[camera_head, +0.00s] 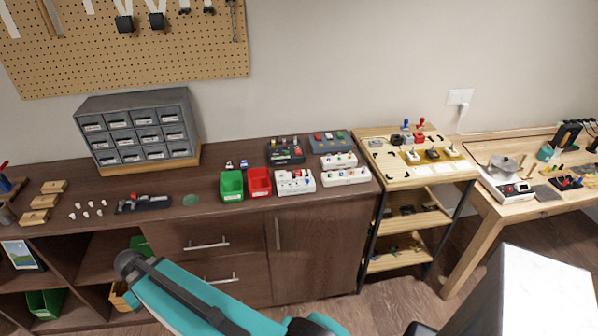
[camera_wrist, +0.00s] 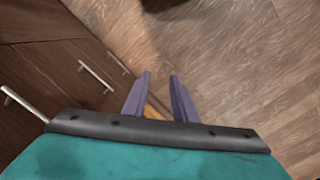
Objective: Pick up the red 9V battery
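I cannot pick out the red 9V battery for certain; things this small are hard to tell in the head view. A small red block (camera_head: 419,137) stands at the back of the wooden shelf-top on the right, among several small items. Two small dark-and-light items (camera_head: 236,164) stand behind the green and red bins. My gripper (camera_wrist: 160,76) shows in the wrist view with its two purple fingers apart and nothing between them. It points down over the wood floor, beside the brown cabinet's drawers, away from the worktops.
The brown cabinet top (camera_head: 215,211) carries a grey drawer unit (camera_head: 143,134), a green bin (camera_head: 232,185), a red bin (camera_head: 259,181) and several pedal-like boxes. The wooden shelf unit (camera_head: 400,181) adjoins it. A wooden table (camera_head: 521,211) stands at right. A white block (camera_head: 535,295) fills the lower right.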

